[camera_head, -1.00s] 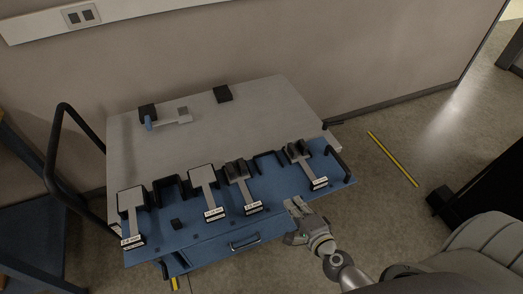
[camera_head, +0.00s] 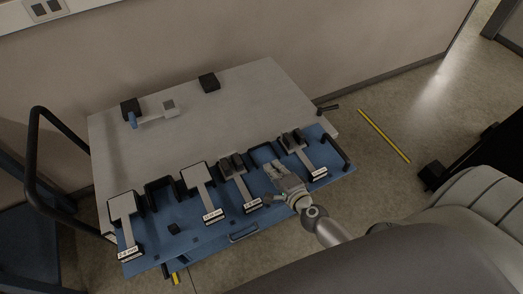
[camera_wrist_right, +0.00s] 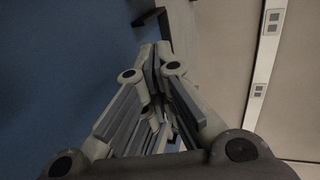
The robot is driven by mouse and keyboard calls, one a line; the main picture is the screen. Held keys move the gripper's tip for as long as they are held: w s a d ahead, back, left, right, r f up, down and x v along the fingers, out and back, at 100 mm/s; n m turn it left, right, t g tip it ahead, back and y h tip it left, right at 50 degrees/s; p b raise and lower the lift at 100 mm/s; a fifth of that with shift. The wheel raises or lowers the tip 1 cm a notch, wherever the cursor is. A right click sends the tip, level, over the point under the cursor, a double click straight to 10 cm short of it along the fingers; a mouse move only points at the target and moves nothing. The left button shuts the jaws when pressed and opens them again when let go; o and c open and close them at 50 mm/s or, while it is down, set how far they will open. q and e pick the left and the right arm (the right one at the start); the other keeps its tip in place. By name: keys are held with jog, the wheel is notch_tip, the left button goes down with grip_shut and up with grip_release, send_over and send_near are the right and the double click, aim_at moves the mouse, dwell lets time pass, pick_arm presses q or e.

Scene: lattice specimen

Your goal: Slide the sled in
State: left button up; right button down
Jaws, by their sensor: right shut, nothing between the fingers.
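No part is marked as the sled; a pale bar (camera_head: 150,121) with a blue knob (camera_head: 132,119) and a grey square (camera_head: 168,106) lies at the back left of the pale tabletop, against a black block (camera_head: 130,106). I cannot tell whether it is the sled. My right gripper (camera_head: 273,167) is shut and empty over the blue front panel, by an empty black U-shaped holder (camera_head: 262,151). Its fingers (camera_wrist_right: 156,55) meet in the right wrist view, with blue surface to their left. My left gripper is not in view.
Several labelled paddles, such as one at the left (camera_head: 122,206), sit along the blue panel (camera_head: 186,242). A second black block (camera_head: 209,83) stands at the back. A black handle (camera_head: 38,150) rises at the left. The middle of the tabletop (camera_head: 225,115) is clear.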

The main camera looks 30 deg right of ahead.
aim_at(258, 147)
jog(key=x, duration=0.7)
jog(key=shift+w+r, duration=0.2)
jog(key=shift+r, duration=0.1)
jog(key=shift+w, duration=0.6)
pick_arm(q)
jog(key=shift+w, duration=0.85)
pick_arm(e)
jog(key=shift+w, duration=0.1)
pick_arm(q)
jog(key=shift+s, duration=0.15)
pick_arm(e)
jog(key=shift+w, duration=0.1)
